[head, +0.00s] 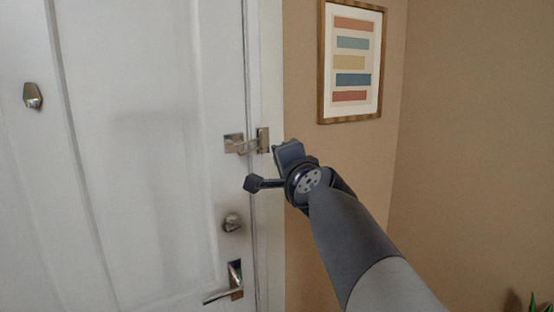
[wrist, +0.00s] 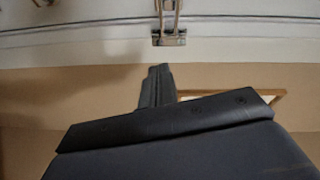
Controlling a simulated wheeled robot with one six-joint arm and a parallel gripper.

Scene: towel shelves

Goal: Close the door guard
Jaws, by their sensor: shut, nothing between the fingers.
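The metal door guard (head: 245,145) is on the right edge of the white door (head: 160,170). One plate is on the door and one on the door frame (head: 270,80), and a thin bar shows across the gap between them. I cannot tell if the bar is latched. The guard also shows at the top of the wrist view (wrist: 169,38). My gripper (head: 277,149) is shut and empty, just right of the frame plate. In the wrist view its dark finger tip (wrist: 158,70) points up, a little below the guard and apart from it there.
A lever handle (head: 234,282) and a deadbolt knob (head: 231,222) sit below the guard on the door. A peephole cover (head: 33,96) is at the upper left. A framed picture (head: 351,62) hangs on the tan wall (head: 470,150) above and right of my gripper.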

